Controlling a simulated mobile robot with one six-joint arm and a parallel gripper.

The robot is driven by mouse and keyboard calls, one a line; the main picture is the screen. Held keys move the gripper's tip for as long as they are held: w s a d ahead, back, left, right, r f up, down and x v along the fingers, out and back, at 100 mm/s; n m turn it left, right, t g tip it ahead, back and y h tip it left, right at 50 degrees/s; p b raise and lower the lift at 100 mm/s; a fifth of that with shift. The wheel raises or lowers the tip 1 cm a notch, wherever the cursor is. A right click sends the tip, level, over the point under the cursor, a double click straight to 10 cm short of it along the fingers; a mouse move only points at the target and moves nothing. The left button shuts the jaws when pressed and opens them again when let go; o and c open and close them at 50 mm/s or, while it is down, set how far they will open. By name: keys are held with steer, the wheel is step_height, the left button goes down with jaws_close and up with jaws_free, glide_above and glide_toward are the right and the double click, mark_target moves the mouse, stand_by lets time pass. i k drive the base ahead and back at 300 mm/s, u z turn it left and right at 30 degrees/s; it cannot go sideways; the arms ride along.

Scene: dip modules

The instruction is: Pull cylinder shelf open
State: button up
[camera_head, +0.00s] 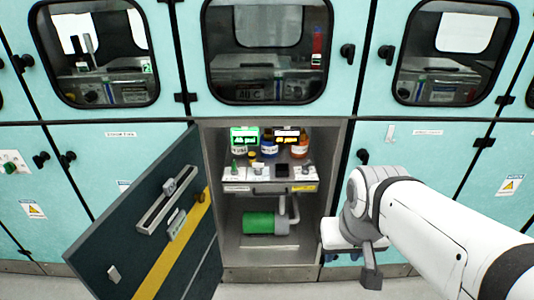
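The cabinet (210,150) stands open at the centre, its dark door (115,225) swung out to the left. Inside, a grey shelf (235,187) with a dark handle bar along its front holds several small bottles and parts. It appears to sit within the cabinet. Below it a green cylinder (259,223) lies on its side, joined to grey piping. Which of these levels is the cylinder shelf is not clear. My gripper (352,262) hangs outside, right of the cabinet opening and apart from the shelf. Its fingertips are partly hidden, so its opening cannot be judged.
Teal cabinets with dark knobs and windows line the wall. The open door fills the left front, with a rail-like handle (165,205) on its inner face. The right cabinet door (425,155) is closed. The space directly before the opening looks clear.

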mark_target(283, 175)
steer(key=k, duration=0.6)
steer(key=z, duration=0.45)
steer(key=i, duration=1.4)
steer(key=u, duration=0.5)
